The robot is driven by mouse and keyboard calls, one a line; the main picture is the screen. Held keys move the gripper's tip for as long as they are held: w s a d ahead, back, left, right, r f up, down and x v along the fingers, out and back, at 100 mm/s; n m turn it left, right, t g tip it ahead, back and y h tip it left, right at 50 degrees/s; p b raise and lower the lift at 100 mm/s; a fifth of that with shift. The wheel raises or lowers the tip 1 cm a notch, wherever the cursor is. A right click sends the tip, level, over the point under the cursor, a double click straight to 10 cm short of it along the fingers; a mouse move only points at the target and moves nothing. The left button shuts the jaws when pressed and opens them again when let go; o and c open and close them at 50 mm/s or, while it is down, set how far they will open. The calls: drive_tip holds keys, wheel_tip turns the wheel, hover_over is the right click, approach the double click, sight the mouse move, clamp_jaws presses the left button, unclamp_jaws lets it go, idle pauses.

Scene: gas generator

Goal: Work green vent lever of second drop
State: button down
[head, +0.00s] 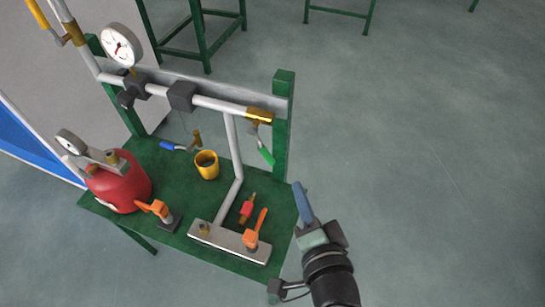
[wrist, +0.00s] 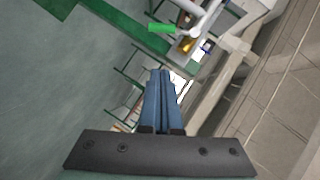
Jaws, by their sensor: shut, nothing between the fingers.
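The green vent lever (head: 266,156) hangs tilted below a brass fitting (head: 259,115) at the right end of the grey pipe. In the wrist view the green lever (wrist: 162,28) shows near the top, left of the brass fitting (wrist: 187,42). My gripper (head: 298,186) has blue fingers that are shut and empty. In the head view it is below and to the right of the lever, apart from it. In the wrist view the fingertips (wrist: 165,74) point up the picture, with the lever beyond them.
A green post (head: 283,125) stands close beside the lever. The green table (head: 190,180) holds a yellow cup (head: 207,165), a red tank (head: 118,190) and orange levers (head: 256,229). A blue-handled part (head: 172,146) is farther left. Open floor (head: 420,170) lies to the right.

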approach(263, 148)
drive_tip(key=w+d+f, duration=0.2)
drive_tip(key=w+d, duration=0.2)
drive_tip(key=w, duration=0.1)
drive_tip(key=shift+w+a+f+p, duration=0.3)
drive_tip(key=shift+a+f, duration=0.15)
drive_tip(key=shift+a, duration=0.35)
drive_tip(key=shift+w+a+f+p, duration=0.15)
drive_tip(key=shift+w+a+f, duration=0.25)
drive_tip(key=shift+a, duration=0.45)
drive_tip(key=shift+s+f, duration=0.1)
drive_tip(key=shift+f, duration=0.1)
drive_tip(key=shift+a+f+b, duration=0.1)
drive_tip(key=shift+b, duration=0.65)
